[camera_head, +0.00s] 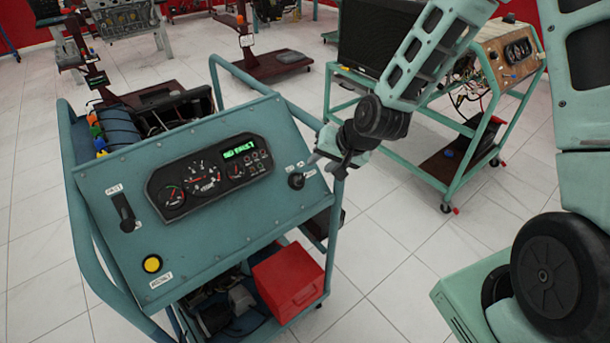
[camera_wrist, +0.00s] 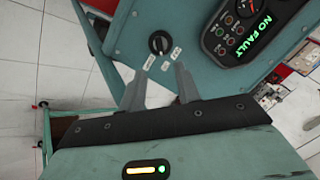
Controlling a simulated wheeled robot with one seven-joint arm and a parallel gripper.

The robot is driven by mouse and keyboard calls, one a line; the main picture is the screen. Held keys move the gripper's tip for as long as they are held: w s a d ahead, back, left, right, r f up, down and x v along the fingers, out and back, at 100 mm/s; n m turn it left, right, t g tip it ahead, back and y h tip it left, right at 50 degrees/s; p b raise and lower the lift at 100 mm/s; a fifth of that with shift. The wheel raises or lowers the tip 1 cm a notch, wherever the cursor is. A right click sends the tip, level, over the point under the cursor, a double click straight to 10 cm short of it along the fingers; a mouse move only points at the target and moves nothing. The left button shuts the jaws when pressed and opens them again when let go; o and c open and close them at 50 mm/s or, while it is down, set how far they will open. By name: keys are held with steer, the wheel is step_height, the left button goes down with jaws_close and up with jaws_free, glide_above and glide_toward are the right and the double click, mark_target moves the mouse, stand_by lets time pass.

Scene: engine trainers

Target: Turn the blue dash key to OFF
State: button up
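The blue dash (camera_head: 115,185) is a sloped blue-green panel on a wheeled frame in the head view. Its black key (camera_head: 296,181) sits at the panel's right side, beside small white labels too small to read surely. In the wrist view the key (camera_wrist: 159,43) is a round black knob with a pale mark, above several white labels. My gripper (camera_head: 328,165) is just right of and above the key in the head view. In the wrist view its two fingers (camera_wrist: 160,72) are apart and empty, pointing toward the key without touching it.
The gauge cluster (camera_head: 208,177) shows a green "NO FAULT" display. A black lever (camera_head: 124,213) and a yellow button (camera_head: 152,264) are on the panel's left. A red box (camera_head: 288,283) sits below. A blue-green tube rail (camera_head: 265,88) runs behind the panel. Another trainer (camera_head: 505,52) stands right.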

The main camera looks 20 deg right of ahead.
mark_target(304, 176)
steer(key=p+x, duration=0.1)
steer(key=x, duration=0.9)
steer(key=shift+w+a+f+p, duration=0.1)
steer(key=shift+w+a+p, duration=0.05)
steer(key=shift+p, duration=0.2)
jaws_close()
